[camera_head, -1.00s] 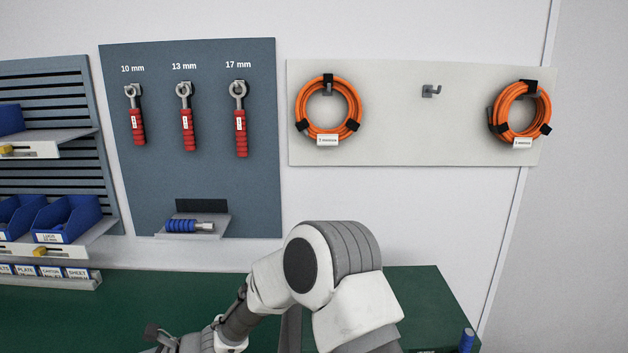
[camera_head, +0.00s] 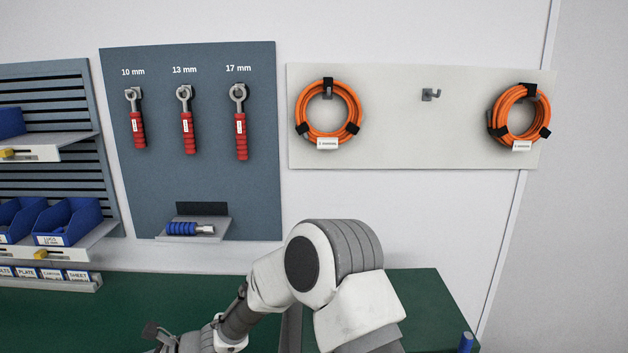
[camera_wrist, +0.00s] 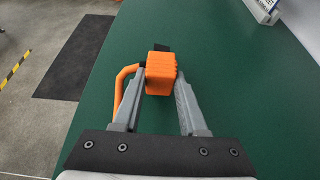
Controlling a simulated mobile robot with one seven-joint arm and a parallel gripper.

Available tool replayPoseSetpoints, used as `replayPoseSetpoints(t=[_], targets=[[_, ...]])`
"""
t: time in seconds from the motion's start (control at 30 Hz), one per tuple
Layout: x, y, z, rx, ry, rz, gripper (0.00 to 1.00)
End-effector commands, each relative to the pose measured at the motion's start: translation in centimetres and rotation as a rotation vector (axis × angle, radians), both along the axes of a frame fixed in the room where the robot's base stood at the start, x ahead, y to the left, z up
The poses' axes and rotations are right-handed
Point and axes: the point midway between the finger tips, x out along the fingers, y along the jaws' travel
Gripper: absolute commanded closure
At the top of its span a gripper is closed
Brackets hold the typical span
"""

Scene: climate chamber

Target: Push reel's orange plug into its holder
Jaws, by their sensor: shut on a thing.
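The orange plug (camera_wrist: 161,73) is between the two grey fingers of my gripper (camera_wrist: 160,82) in the wrist view. It is a ribbed orange block with a dark part at its far end. An orange cable (camera_wrist: 121,88) bends away from its left side and runs down beside the left finger. My gripper is shut on the plug, over the green bench top (camera_wrist: 225,80). I cannot tell how high it is held. Neither the reel nor the plug's holder can be made out in these views. In the head view my arm covers part of the bench.
A white labelled box edge (camera_wrist: 264,10) lies at the bench's far right. A dark mat (camera_wrist: 75,55) is on the floor at left. Above the bench hang red-handled wrenches (camera_head: 189,133) and two orange cable coils (camera_head: 327,137), with an empty hook (camera_head: 431,95) between them.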

Motion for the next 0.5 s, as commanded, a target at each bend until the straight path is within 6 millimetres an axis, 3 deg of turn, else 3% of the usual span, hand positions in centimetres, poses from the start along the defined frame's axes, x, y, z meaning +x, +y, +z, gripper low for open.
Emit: replayPoseSetpoints(t=[0.5], targets=[[0.0,0.0,3.4,0.001,-0.001,0.000,1.00]])
